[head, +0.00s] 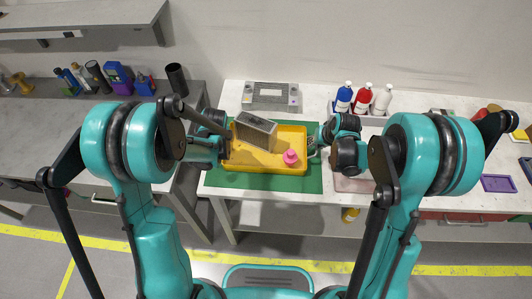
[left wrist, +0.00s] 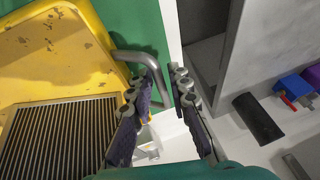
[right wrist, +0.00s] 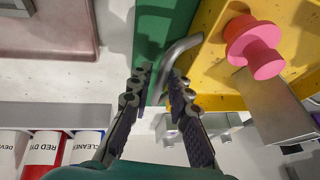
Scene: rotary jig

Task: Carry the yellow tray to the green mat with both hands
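The yellow tray (head: 265,168) is over the green mat (head: 285,184), with mat showing around it. I cannot tell whether it rests on the mat or hangs just above. It carries a grey ribbed box (head: 254,131) and a pink knobbed piece (head: 291,157). My left gripper (left wrist: 160,78) is open at the tray's left grey handle (left wrist: 132,60), which runs between its fingers in the left wrist view. My right gripper (right wrist: 160,80) is open at the other handle (right wrist: 182,48), with the bar between its fingertips. Whether the fingers touch the bars is unclear.
A grey metal fixture (head: 271,96) stands behind the tray. Several bottles, one of them red (head: 362,98), stand at the back right. A pinkish tray (head: 352,184) lies right of the mat. A grey bench (head: 40,140) adjoins at left, and a purple tray (head: 498,183) lies far right.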

